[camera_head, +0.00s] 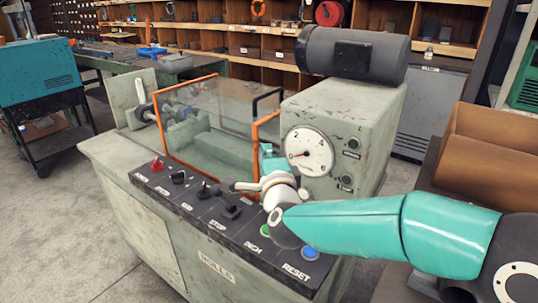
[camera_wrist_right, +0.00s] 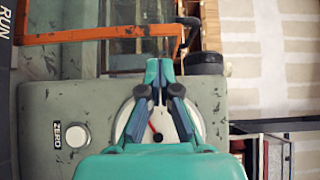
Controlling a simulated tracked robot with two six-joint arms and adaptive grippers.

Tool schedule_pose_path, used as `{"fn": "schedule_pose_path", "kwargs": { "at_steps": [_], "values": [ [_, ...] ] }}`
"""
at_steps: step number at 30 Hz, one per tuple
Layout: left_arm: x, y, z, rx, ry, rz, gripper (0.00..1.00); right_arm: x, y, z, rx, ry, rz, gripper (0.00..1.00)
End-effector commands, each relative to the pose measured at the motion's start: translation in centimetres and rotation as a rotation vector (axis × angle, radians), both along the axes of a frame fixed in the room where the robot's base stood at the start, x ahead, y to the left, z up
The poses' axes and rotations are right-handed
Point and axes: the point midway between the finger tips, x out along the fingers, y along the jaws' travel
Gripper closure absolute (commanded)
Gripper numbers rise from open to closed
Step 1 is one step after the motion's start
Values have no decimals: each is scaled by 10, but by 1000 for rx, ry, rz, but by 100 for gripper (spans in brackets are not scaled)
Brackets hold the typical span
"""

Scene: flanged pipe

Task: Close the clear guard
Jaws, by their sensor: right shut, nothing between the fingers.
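The clear guard (camera_head: 215,108) has an orange frame and a see-through panel. It stands over the bed of the green machine, left of the gauge housing. A black handle (camera_head: 266,98) is at its upper right. In the right wrist view the orange frame (camera_wrist_right: 105,35) crosses the upper left, with the black handle (camera_wrist_right: 190,36) at its right end. My right gripper (camera_head: 268,152) is shut and empty, close to the guard's right end and in front of the housing. Its shut fingertips show in the right wrist view (camera_wrist_right: 160,68). I cannot tell whether they touch the guard. My left gripper is out of view.
The housing carries a round gauge (camera_head: 308,152) and a dark motor (camera_head: 354,55) on top. A black control panel (camera_head: 225,218) with several knobs and buttons runs along the front, below my right wrist. Cardboard boxes (camera_head: 490,150) stand at right. Open floor lies left.

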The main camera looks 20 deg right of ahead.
Motion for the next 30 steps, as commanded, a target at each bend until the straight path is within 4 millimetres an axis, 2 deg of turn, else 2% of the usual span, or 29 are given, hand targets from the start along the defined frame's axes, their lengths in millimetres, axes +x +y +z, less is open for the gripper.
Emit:
{"fn": "schedule_pose_path", "kwargs": {
  "at_steps": [1,6,12,22,23,30],
  "values": [
    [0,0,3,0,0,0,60,10,-2,0,0,2,-3,100],
    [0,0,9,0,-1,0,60,38,-6,0,0,2,-2,100],
    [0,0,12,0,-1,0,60,56,-8,0,1,2,-2,100],
    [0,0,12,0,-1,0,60,60,-8,-1,0,1,0,100],
    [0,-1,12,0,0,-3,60,60,-14,-1,0,1,-1,100],
    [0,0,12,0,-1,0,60,64,-11,-1,1,1,-10,100]
  ]
}}
